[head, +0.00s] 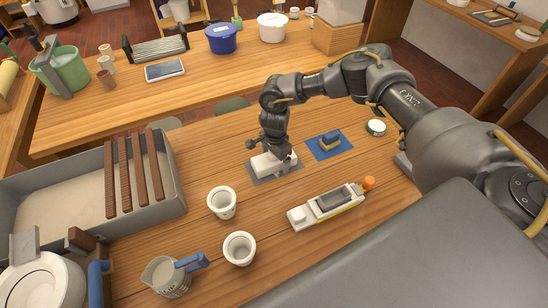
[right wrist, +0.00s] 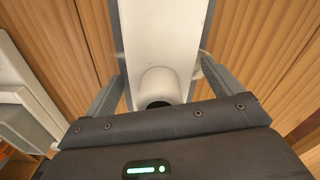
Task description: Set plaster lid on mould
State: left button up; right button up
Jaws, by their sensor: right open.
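The white plaster lid (head: 264,164) is a pale block on a grey mat in the middle of the head view. My right gripper (head: 277,154) is over it and partly hides it. In the right wrist view the lid (right wrist: 164,35) is a long white slab with a round, dark-holed spout, between the open fingers (right wrist: 162,80). I cannot tell whether the fingers touch it. The long white piece with a grey top, likely the mould (head: 325,207), lies nearer, to the right, with an orange knob at its far end. My left gripper is not in view.
A blue mat (head: 318,154) with a sponge-like block lies right of the lid. Two white cups (head: 222,203) and a jug (head: 167,277) stand front left. A grey trough (head: 172,190) is at the left.

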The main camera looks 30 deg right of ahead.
jog(key=c, duration=1.3)
jog(key=shift+r, duration=0.1)
jog(key=shift+r, duration=0.25)
notch_tip(320, 180, up, 2)
jog(key=shift+w+r+b, duration=0.1)
jog(key=shift+r+b, duration=0.05)
jog(key=shift+b, duration=0.25)
jog(key=w+a+r+b, duration=0.3)
jog(key=w+r, duration=0.2)
jog(key=w, duration=0.1)
jog(key=w+a+r+b, duration=0.3)
jog(key=w+r+b, duration=0.1)
jog(key=w+r, duration=0.1)
jog(key=shift+w, duration=0.75)
